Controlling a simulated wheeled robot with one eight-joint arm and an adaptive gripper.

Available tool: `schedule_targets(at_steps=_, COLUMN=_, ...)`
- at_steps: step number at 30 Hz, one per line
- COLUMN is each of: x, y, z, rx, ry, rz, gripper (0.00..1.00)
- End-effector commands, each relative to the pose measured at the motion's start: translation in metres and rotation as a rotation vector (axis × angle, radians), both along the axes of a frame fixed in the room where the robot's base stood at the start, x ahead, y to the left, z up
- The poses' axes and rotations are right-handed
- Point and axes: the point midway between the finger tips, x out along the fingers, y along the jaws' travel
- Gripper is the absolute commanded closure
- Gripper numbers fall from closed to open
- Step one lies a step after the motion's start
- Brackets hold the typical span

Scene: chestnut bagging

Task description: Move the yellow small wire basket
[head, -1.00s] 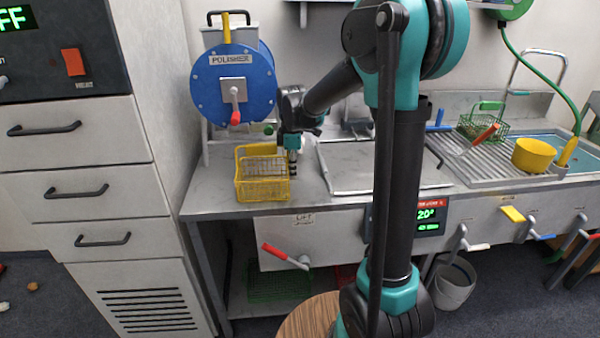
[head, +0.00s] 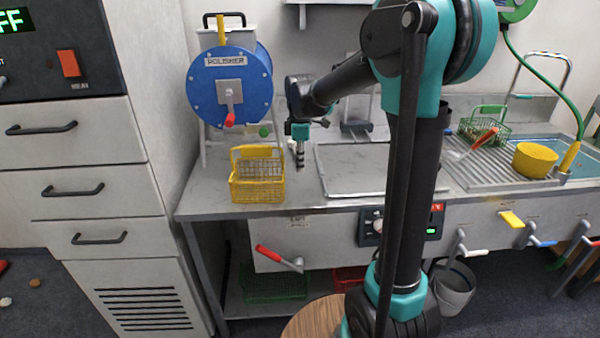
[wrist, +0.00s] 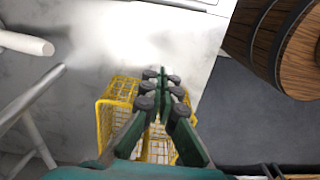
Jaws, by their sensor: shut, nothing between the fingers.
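The yellow small wire basket (head: 257,182) stands upright on the grey counter, near its left front part, below the blue polisher drum. In the head view my gripper (head: 300,166) points down just right of the basket, apart from it and a little above the counter. It is shut and empty. In the wrist view the basket (wrist: 118,92) shows behind my gripper (wrist: 165,78), whose fingers hide part of it. The basket's inside looks empty.
The blue polisher (head: 230,95) stands behind the basket. A flat metal lid or plate (head: 350,170) lies to the right of my gripper. Farther right are a green wire basket (head: 484,132) and a yellow pot (head: 535,160). The counter's front edge (head: 230,214) is close to the basket.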

Motion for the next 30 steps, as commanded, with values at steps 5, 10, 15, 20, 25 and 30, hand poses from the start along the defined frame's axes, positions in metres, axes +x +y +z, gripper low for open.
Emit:
schedule_targets(at_steps=5, x=0.0, y=0.0, z=0.029, rx=0.0, ry=0.0, rz=0.0, gripper=1.0)
schedule_targets(at_steps=10, x=0.0, y=0.0, z=0.053, rx=0.0, ry=0.0, rz=0.0, gripper=1.0)
schedule_targets(at_steps=15, x=0.0, y=0.0, z=0.063, rx=0.0, ry=0.0, rz=0.0, gripper=1.0)
schedule_targets(at_steps=20, x=0.0, y=0.0, z=0.064, rx=0.0, ry=0.0, rz=0.0, gripper=1.0)
schedule_targets(at_steps=25, x=0.0, y=0.0, z=0.064, rx=0.0, ry=0.0, rz=0.0, gripper=0.94)
schedule_targets(at_steps=30, x=-0.001, y=0.008, z=0.054, rx=-0.038, ry=-0.02, rz=-0.004, gripper=0.73)
